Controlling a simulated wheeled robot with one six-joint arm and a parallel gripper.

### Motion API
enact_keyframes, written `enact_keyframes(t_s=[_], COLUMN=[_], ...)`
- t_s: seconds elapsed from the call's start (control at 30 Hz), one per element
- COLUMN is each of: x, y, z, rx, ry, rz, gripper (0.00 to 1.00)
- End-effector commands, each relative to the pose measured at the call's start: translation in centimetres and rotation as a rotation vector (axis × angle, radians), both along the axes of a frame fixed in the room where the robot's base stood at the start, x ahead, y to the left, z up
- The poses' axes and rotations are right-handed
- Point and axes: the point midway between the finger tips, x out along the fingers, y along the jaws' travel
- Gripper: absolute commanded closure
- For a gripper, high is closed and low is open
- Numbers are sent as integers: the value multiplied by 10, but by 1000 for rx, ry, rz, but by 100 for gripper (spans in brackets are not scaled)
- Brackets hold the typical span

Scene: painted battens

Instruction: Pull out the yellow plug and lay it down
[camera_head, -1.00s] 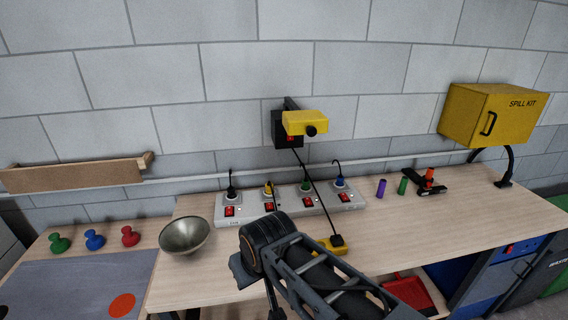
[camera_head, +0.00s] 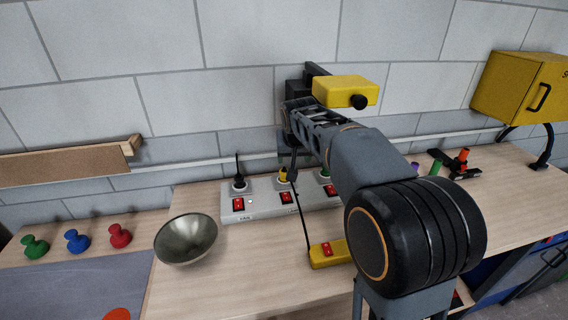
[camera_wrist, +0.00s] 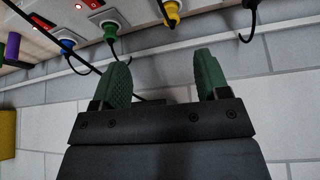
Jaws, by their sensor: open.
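The yellow plug (camera_head: 283,174) is seated upright in a socket of the grey power strip (camera_head: 262,211), between the black plug (camera_head: 239,182) and the green plug (camera_head: 325,172). My arm partly covers the strip's right side. In the wrist view, the yellow plug (camera_wrist: 172,12) is at the top, ahead of my gripper (camera_wrist: 161,72). Its two green-padded fingers are apart with nothing between them. The gripper is short of the plug and not touching it. The green plug (camera_wrist: 111,32) and blue plug (camera_wrist: 67,46) are to its left there.
A metal bowl (camera_head: 186,240) stands left of the strip. A yellow switch box (camera_head: 328,253) lies in front, with a black cord near it. A yellow wall box (camera_head: 345,91) juts out above. Bare bench (camera_head: 250,265) lies between bowl and switch box.

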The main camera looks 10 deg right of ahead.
Motion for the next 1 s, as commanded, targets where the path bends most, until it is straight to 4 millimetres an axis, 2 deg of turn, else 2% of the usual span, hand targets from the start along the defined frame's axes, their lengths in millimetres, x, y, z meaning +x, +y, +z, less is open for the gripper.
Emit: enact_keyframes(t_s=[0.03, 0.1, 0.2, 0.3, 0.57, 1.0], x=[18, 39, 64, 80, 102, 140], y=[1, 3, 6, 7, 8, 0], z=[-14, -25, -38, -48, -71, -137], rx=[-2, -2, -2, -4, -3, -2], ry=[-1, -8, -18, -25, -28, -28], rz=[-7, -19, -33, -41, -48, -46], gripper=[31, 31, 31, 31, 31, 31])
